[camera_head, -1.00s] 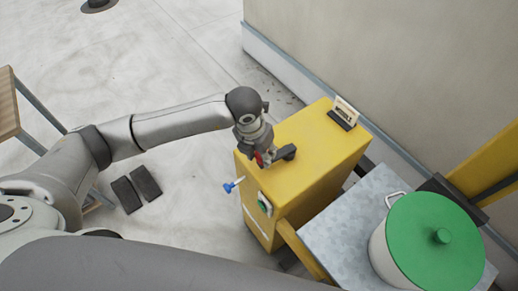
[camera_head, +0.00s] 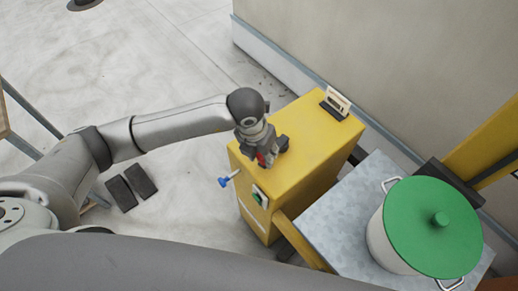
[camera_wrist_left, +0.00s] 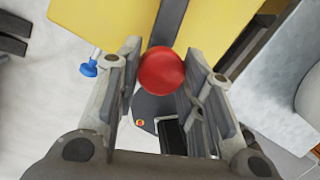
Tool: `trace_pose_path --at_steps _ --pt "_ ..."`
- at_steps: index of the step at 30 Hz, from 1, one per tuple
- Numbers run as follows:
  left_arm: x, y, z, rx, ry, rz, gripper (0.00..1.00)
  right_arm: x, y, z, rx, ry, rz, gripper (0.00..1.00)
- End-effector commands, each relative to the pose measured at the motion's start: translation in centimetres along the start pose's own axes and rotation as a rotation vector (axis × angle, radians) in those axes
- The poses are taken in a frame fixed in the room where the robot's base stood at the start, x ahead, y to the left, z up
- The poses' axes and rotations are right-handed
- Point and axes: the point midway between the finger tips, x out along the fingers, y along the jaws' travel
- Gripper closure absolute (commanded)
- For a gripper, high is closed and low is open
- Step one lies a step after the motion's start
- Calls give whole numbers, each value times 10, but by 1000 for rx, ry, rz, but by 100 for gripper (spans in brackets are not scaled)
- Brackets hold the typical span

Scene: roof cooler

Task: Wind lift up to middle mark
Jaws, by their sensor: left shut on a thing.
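My left gripper (camera_head: 268,157) is at the near top of a yellow housing (camera_head: 305,125). In the left wrist view its fingers (camera_wrist_left: 158,80) stand on either side of a round red knob (camera_wrist_left: 160,71) and are shut on it. A bit of red (camera_head: 262,160) shows at the gripper in the head view; the knob's crank is mostly hidden. A grey metal platform (camera_head: 333,210) beside the housing bears a white pot (camera_head: 383,245) with a green lid (camera_head: 430,225). No middle mark can be made out. My right gripper is not in view.
A yellow post (camera_head: 485,148) rises behind the platform.

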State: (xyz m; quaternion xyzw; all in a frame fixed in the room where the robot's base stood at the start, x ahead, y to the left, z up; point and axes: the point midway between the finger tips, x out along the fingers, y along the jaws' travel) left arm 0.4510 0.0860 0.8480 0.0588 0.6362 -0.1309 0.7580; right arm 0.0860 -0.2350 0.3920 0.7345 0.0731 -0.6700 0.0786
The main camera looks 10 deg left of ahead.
Motion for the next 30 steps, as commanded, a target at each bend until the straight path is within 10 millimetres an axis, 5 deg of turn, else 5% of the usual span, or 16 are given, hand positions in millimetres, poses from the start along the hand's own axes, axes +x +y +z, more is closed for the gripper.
trace_pose_path --at_steps 30 --pt "3 -26 -3 4 5 -9 93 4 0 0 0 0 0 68"
